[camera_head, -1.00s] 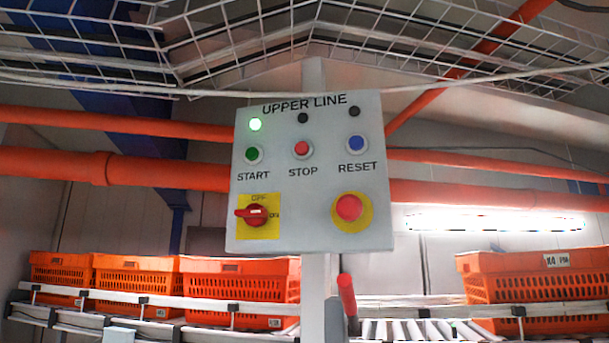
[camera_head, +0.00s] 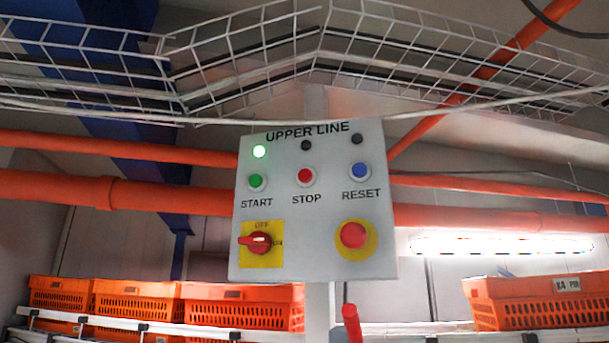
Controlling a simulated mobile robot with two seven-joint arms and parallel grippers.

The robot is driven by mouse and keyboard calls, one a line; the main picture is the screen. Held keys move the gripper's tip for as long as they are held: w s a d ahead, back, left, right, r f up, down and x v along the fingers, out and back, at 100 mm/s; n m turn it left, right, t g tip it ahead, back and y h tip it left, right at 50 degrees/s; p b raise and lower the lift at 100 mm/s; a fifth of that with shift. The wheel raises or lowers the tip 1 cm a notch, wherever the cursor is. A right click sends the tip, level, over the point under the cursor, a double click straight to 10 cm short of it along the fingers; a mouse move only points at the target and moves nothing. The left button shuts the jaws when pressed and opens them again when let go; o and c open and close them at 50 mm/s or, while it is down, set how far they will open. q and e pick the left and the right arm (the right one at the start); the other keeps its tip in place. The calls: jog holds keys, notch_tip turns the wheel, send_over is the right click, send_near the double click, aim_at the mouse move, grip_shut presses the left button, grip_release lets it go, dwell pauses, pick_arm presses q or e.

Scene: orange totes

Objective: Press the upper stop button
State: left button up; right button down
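The grey control box (camera_head: 310,218) labelled "UPPER LINE" hangs on a post in the middle of the head view. Its red STOP button (camera_head: 305,176) sits in the middle of the button row, between the green START button (camera_head: 257,182) and the blue RESET button (camera_head: 360,171). A red rotary switch (camera_head: 259,241) on a yellow plate is at lower left, and a large red mushroom button (camera_head: 353,235) on a yellow disc is at lower right. Neither gripper shows.
Orange totes (camera_head: 240,305) stand on a conveyor at left, and another orange tote (camera_head: 540,302) at right. A red-topped lever (camera_head: 351,322) is below the box. Orange pipes (camera_head: 170,197) run behind it. A wire cable tray (camera_head: 250,45) hangs above.

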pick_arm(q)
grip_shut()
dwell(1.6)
